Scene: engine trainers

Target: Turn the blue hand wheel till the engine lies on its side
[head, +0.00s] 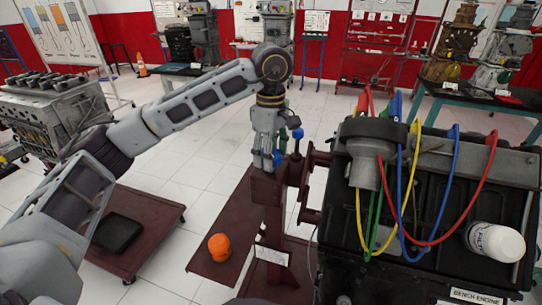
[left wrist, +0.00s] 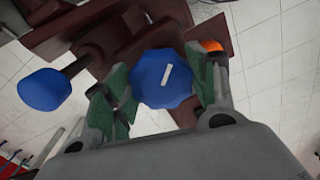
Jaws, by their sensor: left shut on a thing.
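The blue hand wheel (left wrist: 162,78) is lobed, with a pale mark on its face. In the left wrist view it sits between the green pads of my left gripper (left wrist: 166,100), which is shut on it. In the head view my left gripper (head: 268,154) reaches down to the top of the maroon stand and hides most of the wheel. The black engine (head: 340,245) is at the right, beside the stand, with coloured cables and a white filter (head: 495,242). Its top faces up, as far as I can tell. My right gripper is out of view.
A second blue knob (head: 297,133) on a dark shaft stands close to my left gripper. An orange object (head: 219,246) lies on the maroon base below. Another engine (head: 58,110) is at the left. Tiled floor is clear behind the stand.

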